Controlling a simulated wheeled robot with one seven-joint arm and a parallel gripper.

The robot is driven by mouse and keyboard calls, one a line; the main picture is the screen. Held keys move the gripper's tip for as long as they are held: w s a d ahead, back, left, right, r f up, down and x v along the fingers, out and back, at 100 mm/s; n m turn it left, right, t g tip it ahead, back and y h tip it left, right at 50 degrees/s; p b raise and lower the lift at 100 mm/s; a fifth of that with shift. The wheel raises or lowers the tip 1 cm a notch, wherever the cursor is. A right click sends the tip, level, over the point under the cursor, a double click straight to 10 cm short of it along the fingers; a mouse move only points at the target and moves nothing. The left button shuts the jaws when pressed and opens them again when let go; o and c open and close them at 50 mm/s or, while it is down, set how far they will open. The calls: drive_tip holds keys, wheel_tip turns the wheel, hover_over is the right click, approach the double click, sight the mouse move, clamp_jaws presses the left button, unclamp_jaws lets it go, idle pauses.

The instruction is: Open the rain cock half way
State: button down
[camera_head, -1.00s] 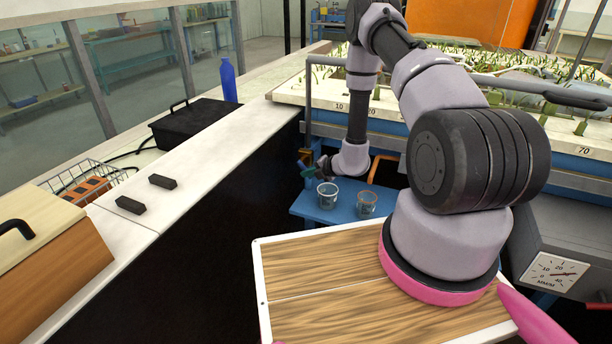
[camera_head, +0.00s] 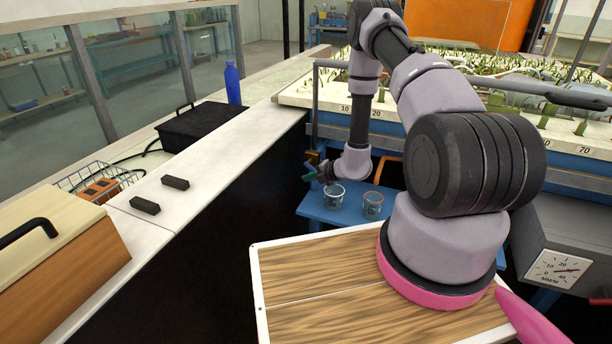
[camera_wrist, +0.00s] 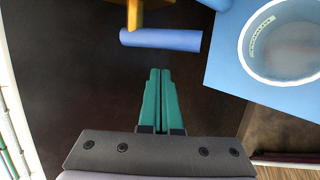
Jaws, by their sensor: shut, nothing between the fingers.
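In the wrist view, the rain cock appears as a yellow-orange stem (camera_wrist: 134,14) with a blue bar-shaped handle (camera_wrist: 160,40) lying crosswise in the picture. My gripper (camera_wrist: 160,72) is shut and empty, its green fingers pressed together and pointing towards the handle. A gap shows between the fingertips and the handle in the picture. In the head view my gripper (camera_head: 307,179) is small, just left of the blue stand, with a small yellow part of the cock (camera_head: 312,158) just above it. The handle's turn is hard to judge there.
A clear bucket (camera_head: 335,195) and a second one (camera_head: 373,204) stand on a blue stand (camera_head: 318,210), close to my gripper. A dial marked MM/H (camera_head: 558,270) is at right. The planted flume bed (camera_head: 400,125) lies behind, a white-topped wall (camera_head: 215,150) at left.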

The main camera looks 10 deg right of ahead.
drive_tip(key=s+d+r+g+h, duration=0.1)
drive_tip(key=s+d+r, duration=0.25)
drive_tip(key=r, duration=0.25)
drive_tip(key=s+d+r+g+h, duration=0.1)
drive_tip(key=s+d+r+g, duration=0.2)
drive_tip(key=r, duration=0.4)
drive_tip(key=w+a+f+t, duration=0.1)
drive_tip(key=w+a+f, duration=0.1)
drive_tip(key=w+f, duration=0.5)
wheel_tip(320, 180, down, 3)
drive_tip(key=shift+a+f+n, duration=0.2)
drive_tip(key=shift+a+n, duration=0.1)
